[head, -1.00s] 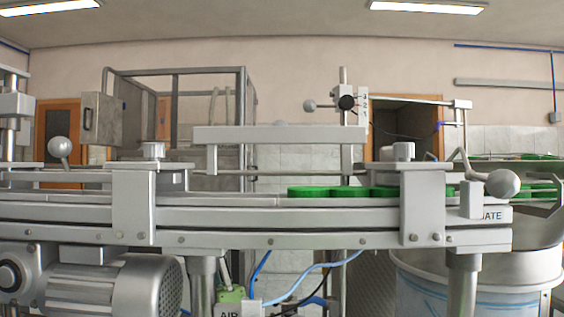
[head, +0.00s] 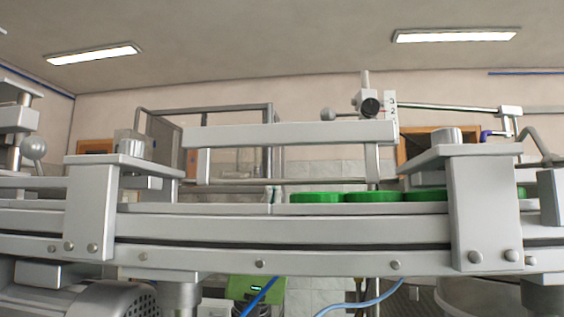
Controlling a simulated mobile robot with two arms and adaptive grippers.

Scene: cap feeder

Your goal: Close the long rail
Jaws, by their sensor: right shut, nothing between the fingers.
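A long light-grey bar, which looks like the long rail (head: 290,136), stands on two uprights above the conveyor (head: 220,228). It runs nearly level, with a gap between it and the conveyor top. Several green caps (head: 318,197) lie on the conveyor below its right half. A small pale and dark tip just above the conveyor's middle looks like my right gripper (head: 272,194); it is shut, empty and mostly hidden. It appears below the rail and apart from it. My left gripper is not in view.
Grey brackets stand at the left (head: 90,205) and right (head: 486,205) of the conveyor. A black knob (head: 370,105) and a rod sit above the rail's right end. A motor (head: 95,300) and blue hoses are below.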

